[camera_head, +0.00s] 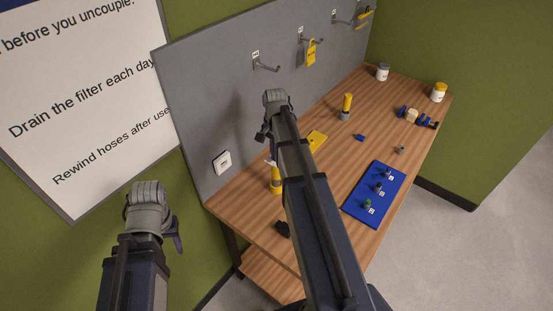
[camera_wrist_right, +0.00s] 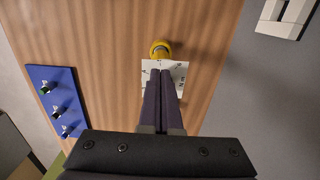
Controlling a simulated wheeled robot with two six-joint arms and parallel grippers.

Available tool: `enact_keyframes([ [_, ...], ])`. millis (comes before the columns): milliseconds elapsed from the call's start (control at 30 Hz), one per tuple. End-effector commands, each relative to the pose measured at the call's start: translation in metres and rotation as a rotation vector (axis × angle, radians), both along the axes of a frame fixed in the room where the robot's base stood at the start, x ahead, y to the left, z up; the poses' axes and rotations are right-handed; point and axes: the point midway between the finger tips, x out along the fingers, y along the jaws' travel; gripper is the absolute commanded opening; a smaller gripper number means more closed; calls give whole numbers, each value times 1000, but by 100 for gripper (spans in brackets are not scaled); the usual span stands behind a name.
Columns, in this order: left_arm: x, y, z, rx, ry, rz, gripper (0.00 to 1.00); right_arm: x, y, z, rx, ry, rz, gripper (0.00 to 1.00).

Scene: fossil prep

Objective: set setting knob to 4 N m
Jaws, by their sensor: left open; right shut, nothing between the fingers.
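A yellow upright body (camera_head: 276,181) stands near the left end of the wooden table. It also shows in the right wrist view (camera_wrist_right: 160,47), beside a white plate with dark marks (camera_wrist_right: 179,70). The setting knob itself cannot be made out; my fingers cover part of the plate, and the marks are too small to read. My right gripper (camera_head: 263,134) is shut and empty. In the right wrist view its fingertips (camera_wrist_right: 161,72) overlap the plate; I cannot tell whether they touch anything. My left gripper (camera_head: 177,241) is open and away from the table, at lower left.
The wooden table (camera_head: 405,95) holds a blue mat (camera_head: 358,208) with several small parts, a yellow flat piece (camera_head: 316,142), a yellow-handled tool (camera_head: 347,102) and two jars at the back. A grey panel (camera_head: 215,95) with hooks and a white switch (camera_head: 222,163) rises behind.

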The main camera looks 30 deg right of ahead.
Motion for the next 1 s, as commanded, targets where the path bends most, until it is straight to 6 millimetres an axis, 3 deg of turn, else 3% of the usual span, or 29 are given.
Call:
enact_keyframes([
  [1000, 0, 0, 0, 0, 0, 0, 50, 7, 9, 0, 0, 0, 1, 0],
])
